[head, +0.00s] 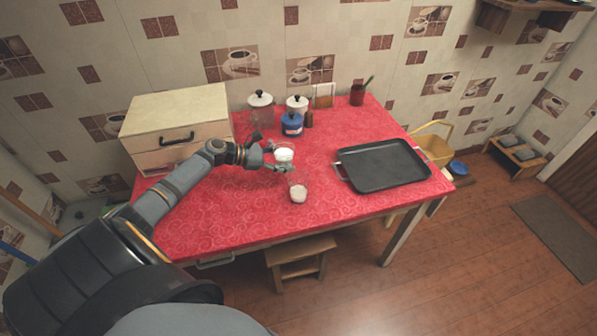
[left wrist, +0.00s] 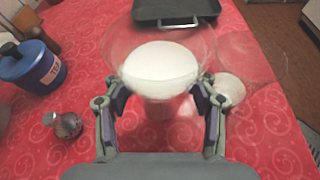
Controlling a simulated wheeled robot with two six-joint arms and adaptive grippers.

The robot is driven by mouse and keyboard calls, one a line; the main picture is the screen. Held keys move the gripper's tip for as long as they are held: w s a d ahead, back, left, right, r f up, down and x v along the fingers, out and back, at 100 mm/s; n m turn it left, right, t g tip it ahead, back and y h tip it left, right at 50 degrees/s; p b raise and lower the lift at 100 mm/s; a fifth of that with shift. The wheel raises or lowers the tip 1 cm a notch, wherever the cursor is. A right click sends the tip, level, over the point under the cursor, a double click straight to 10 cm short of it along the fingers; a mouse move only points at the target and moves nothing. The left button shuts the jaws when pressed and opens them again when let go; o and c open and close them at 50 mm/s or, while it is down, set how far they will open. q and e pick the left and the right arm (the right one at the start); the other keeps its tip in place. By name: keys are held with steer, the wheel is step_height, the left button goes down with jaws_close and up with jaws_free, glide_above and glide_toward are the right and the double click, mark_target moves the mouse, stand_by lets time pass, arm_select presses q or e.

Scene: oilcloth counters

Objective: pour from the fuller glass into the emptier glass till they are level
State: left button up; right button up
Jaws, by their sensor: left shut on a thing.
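My left gripper (head: 276,160) is shut on a clear glass with white liquid (head: 284,154), which looks close to upright. In the left wrist view the held glass (left wrist: 160,68) sits between the two fingers of the left gripper (left wrist: 160,108), with a broad white surface inside. I cannot tell whether its base touches the table. The other clear glass (head: 298,193) stands on the red cloth, nearer the front edge, with white liquid low in it. It also shows in the left wrist view (left wrist: 243,68), to the right of the held glass. My right gripper is not in view.
A black tray (head: 382,163) lies on the right of the red table (head: 220,225). A blue tea tin (head: 291,124) and white-filled jars (head: 261,104) stand behind. A small metal-topped shaker (left wrist: 65,124) is left of the gripper. A bread box (head: 176,125) stands at back left. The front cloth is clear.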

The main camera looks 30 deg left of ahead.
mark_target(289, 156)
arm_select(q)
steer(key=shift+m+y, duration=0.3)
steer(key=r+p, duration=0.1)
steer(key=r, duration=0.1)
steer(key=r+p, duration=0.2)
steer(key=r, duration=0.1)
steer(key=shift+s+d+r, duration=0.15)
steer(key=shift+d+r, duration=0.1)
steer(key=shift+r, duration=0.1)
steer(key=shift+s+d+f, duration=0.1)
steer(key=shift+d+f, duration=0.05)
steer(key=shift+s+d+m+y, duration=0.1)
steer(key=shift+d+m+y, duration=0.05)
steer(key=shift+m+y, duration=0.2)
steer(key=shift+s+d+r+m+t+y+p, duration=0.1)
steer(key=shift+d+r+m+t+y+p, duration=0.3)
steer(key=shift+m+y, duration=0.2)
steer(key=shift+s+d+r+m+y, duration=0.3)
steer(key=shift+d+r+m, duration=0.15)
steer(key=shift+r+m, duration=0.1)
steer(key=shift+d+r+m+t+p, duration=0.2)
steer(key=shift+m+t+p, duration=0.1)
steer(key=shift+f+y, duration=0.2)
steer(key=shift+y, duration=0.15)
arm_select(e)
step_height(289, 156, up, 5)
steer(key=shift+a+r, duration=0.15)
arm_select(q)
steer(key=shift+s+f+m, duration=0.1)
steer(key=shift+m, duration=0.4)
